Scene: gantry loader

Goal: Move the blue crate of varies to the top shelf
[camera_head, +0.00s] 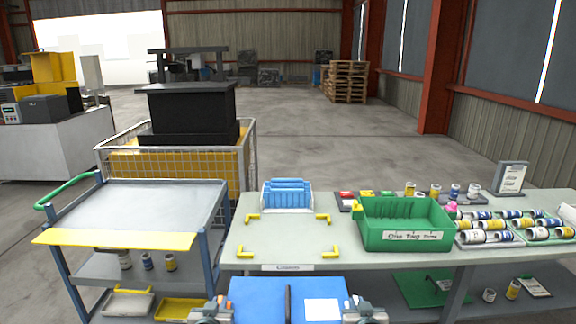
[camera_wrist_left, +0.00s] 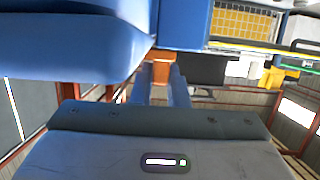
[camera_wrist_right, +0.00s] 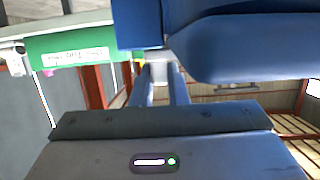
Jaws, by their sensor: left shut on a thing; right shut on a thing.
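The blue crate (camera_head: 258,298) is at the bottom middle of the head view, in front of the table, with a white label and a dark upright strip on it. Its contents cannot be made out. My left gripper (camera_head: 210,308) is shut on its left side and my right gripper (camera_head: 365,310) on its right side. The crate also fills the upper left of the left wrist view (camera_wrist_left: 70,45) and the upper right of the right wrist view (camera_wrist_right: 240,45). The cart's grey top shelf (camera_head: 150,205), with a yellow front edge, is bare at the left.
The table (camera_head: 290,235) bears yellow corner brackets around a bare patch, a small blue bin (camera_head: 287,195), a green crate (camera_head: 405,225) and several cans at the right. A wire cage (camera_head: 245,165) stands behind the cart.

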